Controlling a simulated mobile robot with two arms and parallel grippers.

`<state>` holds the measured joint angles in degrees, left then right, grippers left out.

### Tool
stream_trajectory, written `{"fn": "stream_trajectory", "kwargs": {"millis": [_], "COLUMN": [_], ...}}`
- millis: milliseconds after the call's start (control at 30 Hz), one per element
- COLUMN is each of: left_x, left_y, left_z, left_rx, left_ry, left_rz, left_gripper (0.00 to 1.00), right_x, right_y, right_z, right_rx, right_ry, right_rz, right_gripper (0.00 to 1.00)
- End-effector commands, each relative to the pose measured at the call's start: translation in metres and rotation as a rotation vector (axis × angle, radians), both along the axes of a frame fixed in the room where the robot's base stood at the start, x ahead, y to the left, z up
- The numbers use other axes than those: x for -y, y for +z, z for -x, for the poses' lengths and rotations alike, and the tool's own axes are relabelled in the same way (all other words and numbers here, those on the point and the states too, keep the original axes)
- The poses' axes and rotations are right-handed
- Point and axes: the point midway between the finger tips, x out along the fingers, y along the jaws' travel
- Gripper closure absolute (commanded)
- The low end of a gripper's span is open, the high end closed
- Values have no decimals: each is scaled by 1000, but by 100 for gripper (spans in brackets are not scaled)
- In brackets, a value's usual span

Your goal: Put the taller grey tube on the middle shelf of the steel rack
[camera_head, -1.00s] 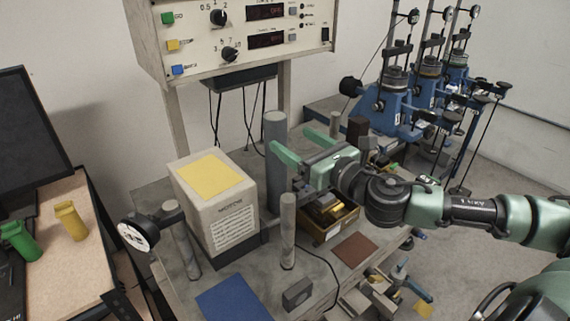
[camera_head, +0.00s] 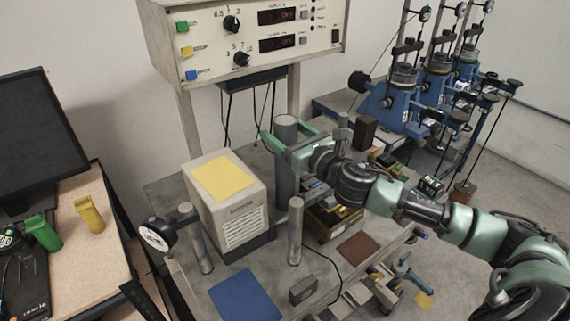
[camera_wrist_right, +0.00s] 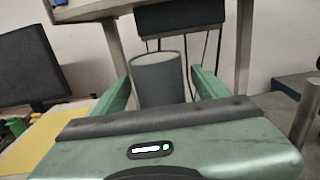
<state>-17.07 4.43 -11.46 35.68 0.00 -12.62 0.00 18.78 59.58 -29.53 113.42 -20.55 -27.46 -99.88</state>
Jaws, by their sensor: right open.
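The taller grey tube (camera_head: 285,180) stands upright on the grey bench, behind and right of the cream box. My right gripper (camera_head: 282,131) is open at its upper part, with one finger on each side. In the right wrist view the tube (camera_wrist_right: 158,82) shows between the two green fingers, with gaps on both sides. I cannot make out a steel rack in these views. My left gripper is not in view.
The cream box (camera_head: 207,212) with a yellow top stands left of the tube. A control panel (camera_head: 255,35) rises behind it. A gold-and-black device (camera_head: 335,224) sits under my right forearm. A blue mat (camera_head: 245,297) lies at the front.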

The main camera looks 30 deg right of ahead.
Motion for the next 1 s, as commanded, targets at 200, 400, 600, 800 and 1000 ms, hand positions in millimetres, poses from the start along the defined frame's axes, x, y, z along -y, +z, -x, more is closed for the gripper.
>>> {"fn": "stream_trajectory", "kwargs": {"millis": [200, 400, 600, 800, 1000], "left_x": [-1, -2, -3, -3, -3], "left_y": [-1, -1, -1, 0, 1], "left_z": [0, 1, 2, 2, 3], "left_rx": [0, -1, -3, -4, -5], "left_ry": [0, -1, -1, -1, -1], "left_rz": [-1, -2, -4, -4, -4], "left_gripper": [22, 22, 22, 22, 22], "right_x": [0, 0, 0, 0, 0], "right_y": [0, 0, 4, 7, 26], "right_z": [0, 0, 0, 0, 0], "right_rx": [0, 0, 7, 8, 12], "right_ry": [0, 0, 0, 1, 2], "right_rz": [0, 0, 1, 2, 2], "right_gripper": [54, 100, 100, 100, 100]}}
